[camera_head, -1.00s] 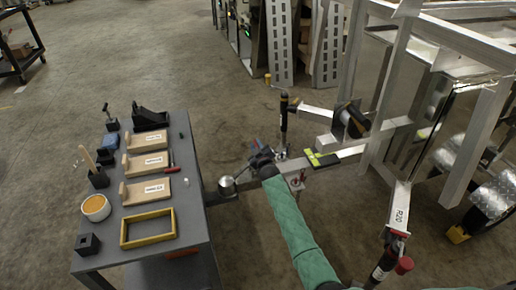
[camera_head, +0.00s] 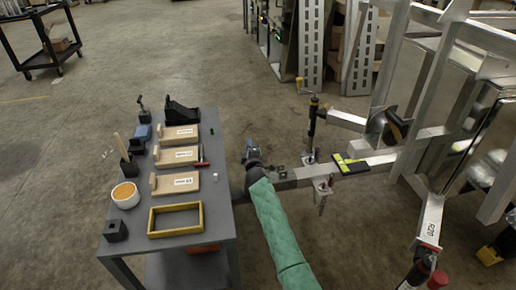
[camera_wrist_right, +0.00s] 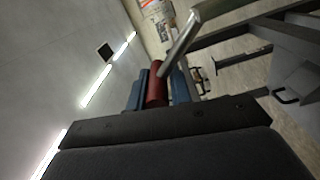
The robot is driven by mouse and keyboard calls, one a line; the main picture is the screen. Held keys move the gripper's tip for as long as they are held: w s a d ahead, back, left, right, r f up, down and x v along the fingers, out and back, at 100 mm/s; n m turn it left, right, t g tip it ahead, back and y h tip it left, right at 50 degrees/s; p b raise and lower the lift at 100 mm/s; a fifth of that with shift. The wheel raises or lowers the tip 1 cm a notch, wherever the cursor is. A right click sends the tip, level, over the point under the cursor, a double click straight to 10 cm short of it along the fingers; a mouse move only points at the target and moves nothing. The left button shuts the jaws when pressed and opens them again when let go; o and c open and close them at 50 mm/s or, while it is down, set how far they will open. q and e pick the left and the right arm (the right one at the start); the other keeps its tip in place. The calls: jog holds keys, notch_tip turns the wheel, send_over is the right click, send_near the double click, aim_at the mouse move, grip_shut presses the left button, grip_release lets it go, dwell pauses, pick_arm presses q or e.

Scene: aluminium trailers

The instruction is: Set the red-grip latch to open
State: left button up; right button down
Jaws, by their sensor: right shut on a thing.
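The latch's red grip (camera_wrist_right: 156,90) shows in the right wrist view between the blue fingers of my right gripper (camera_wrist_right: 160,86), which is shut on it. A bare metal rod (camera_wrist_right: 182,42) runs from the grip to the upper right. In the head view my right gripper (camera_head: 251,152) is at the left end of the trailer's drawbar (camera_head: 292,176), right of the table. There the grip is too small and covered to make out, and my green-sleeved forearm hides part of the coupling. My left gripper is not in view.
A grey table (camera_head: 221,222) on the left holds wooden blocks, a yellow frame (camera_head: 176,220) and an orange-filled bowl (camera_head: 125,194). An upright jack post (camera_head: 313,122) and the aluminium trailer frame (camera_head: 430,215) stand to the right.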

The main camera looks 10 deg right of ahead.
jog(key=shift+a+f+n+b, duration=0.2)
jog(key=shift+a+f+n, duration=0.1)
jog(key=shift+a, duration=0.15)
jog(key=shift+a+f+n+b, duration=0.2)
jog(key=shift+a+n, duration=0.1)
jog(key=shift+a, duration=0.15)
jog(key=c, duration=1.3)
grip_release()
jog(key=shift+s, duration=0.1)
jog(key=s, duration=0.7)
jog(key=shift+s+d, duration=0.15)
jog(key=shift+s, duration=0.2)
